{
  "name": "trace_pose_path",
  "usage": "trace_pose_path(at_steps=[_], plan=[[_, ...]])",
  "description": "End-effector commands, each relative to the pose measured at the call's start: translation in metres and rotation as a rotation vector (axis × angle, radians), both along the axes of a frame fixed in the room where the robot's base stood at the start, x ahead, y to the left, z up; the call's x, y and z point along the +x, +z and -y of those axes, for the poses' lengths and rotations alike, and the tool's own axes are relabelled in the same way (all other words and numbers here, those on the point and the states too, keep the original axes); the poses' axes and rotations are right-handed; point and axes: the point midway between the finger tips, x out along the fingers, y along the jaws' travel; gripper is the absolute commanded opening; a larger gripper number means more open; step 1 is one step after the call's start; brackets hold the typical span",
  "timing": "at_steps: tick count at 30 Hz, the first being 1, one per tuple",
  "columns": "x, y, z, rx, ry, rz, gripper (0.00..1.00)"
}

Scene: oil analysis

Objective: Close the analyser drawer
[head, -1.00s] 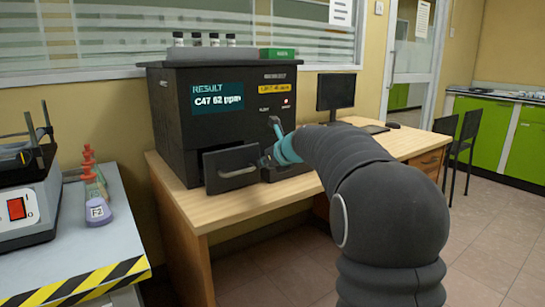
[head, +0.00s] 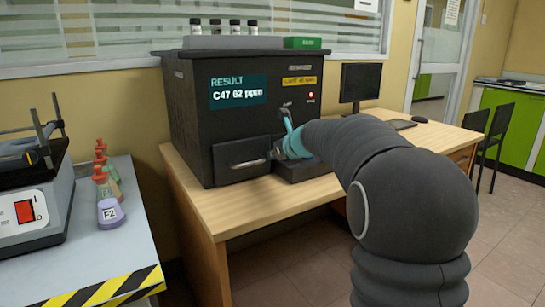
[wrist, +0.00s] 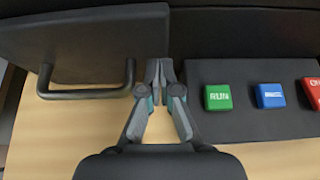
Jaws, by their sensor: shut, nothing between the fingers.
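The analyser (head: 195,110) is a large black box on a wooden desk, its screen reading "RESULT C47 62 ppm". Its dark drawer (head: 232,153) is low on the front, with a grey bar handle (head: 249,163). The drawer front looks nearly flush in the head view; I cannot tell whether a small gap is left. My gripper (head: 276,153) is shut and empty at the drawer's right edge. In the wrist view my gripper (wrist: 159,68) is just right of the handle (wrist: 88,94) and drawer front (wrist: 75,45); contact is unclear.
Right of my gripper, a dark panel carries a green RUN button (wrist: 218,97), a blue button (wrist: 269,95) and a red one (wrist: 314,92). Vials (head: 224,27) and a green box (head: 302,42) stand on the analyser. A side bench (head: 85,245) with flasks is at left.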

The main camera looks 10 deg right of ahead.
Motion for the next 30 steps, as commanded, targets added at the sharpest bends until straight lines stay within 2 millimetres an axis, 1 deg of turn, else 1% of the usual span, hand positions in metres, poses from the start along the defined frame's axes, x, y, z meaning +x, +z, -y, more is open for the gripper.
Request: trace_pose_path(at_steps=[5, 6, 12, 18, 21, 26, 29, 30], plan=[[-0.025, -0.001, 0.011, -0.003, 0.002, -0.004, 0.00], [-0.032, 0.006, 0.014, -0.004, 0.001, -0.002, 0.00], [-0.067, 0.026, 0.024, -0.005, 0.005, -0.005, 0.00], [-0.093, 0.041, 0.031, -0.004, 0.008, -0.006, 0.00], [-0.101, 0.045, 0.033, -0.004, 0.010, -0.007, 0.00], [-0.106, 0.048, 0.035, -0.029, 0.025, 0.000, 0.00], [-0.107, 0.047, 0.034, -0.111, 0.080, 0.025, 0.00], [-0.108, 0.046, 0.034, -0.168, 0.117, 0.036, 0.00]])
